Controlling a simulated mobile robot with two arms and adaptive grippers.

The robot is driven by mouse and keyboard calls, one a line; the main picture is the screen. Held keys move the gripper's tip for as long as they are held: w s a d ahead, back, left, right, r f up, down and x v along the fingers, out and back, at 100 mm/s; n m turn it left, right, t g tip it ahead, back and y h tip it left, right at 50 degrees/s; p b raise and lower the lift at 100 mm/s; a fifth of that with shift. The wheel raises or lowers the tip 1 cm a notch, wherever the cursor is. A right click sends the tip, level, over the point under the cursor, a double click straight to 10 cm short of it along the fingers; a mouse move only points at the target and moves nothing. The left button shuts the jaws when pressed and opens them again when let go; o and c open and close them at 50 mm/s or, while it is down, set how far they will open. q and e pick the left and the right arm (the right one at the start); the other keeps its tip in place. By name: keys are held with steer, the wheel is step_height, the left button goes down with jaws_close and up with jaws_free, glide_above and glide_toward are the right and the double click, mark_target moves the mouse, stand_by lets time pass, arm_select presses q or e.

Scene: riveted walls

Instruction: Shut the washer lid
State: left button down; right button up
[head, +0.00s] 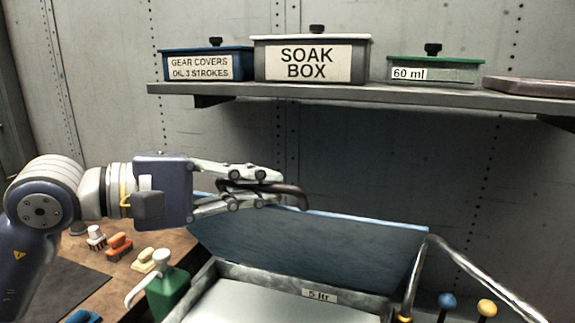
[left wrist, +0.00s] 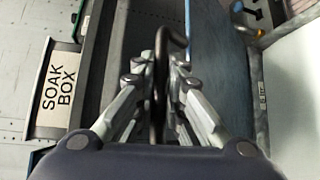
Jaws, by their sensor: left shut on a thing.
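The washer (head: 235,270) stands at the lower middle of the head view, with a "5 ltr" label on its inner rim. Its blue lid (head: 320,245) is raised and leans back toward the wall. My left gripper (head: 275,190) is at the lid's upper left edge, shut on the dark curved lid handle (head: 300,194). In the left wrist view the handle (left wrist: 160,60) runs between the fingers, with the blue lid (left wrist: 203,60) just to the right. My right gripper is not in view.
A shelf (head: 350,92) above holds the "SOAK BOX" (head: 312,60), a blue box (head: 208,64) and a green-lidded box (head: 434,66). A bench with brushes (head: 119,246) and a green bottle (head: 168,285) is at left. A bent metal tube (head: 470,268) rises at right.

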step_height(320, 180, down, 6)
steer(key=b, duration=0.6)
arm_select(q)
steer(key=s+a+f+b, duration=0.2)
steer(key=s+f, duration=0.2)
steer(key=s, duration=0.2)
steer(key=shift+f+m+t+h, duration=0.3)
steer(key=shift+f, duration=0.1)
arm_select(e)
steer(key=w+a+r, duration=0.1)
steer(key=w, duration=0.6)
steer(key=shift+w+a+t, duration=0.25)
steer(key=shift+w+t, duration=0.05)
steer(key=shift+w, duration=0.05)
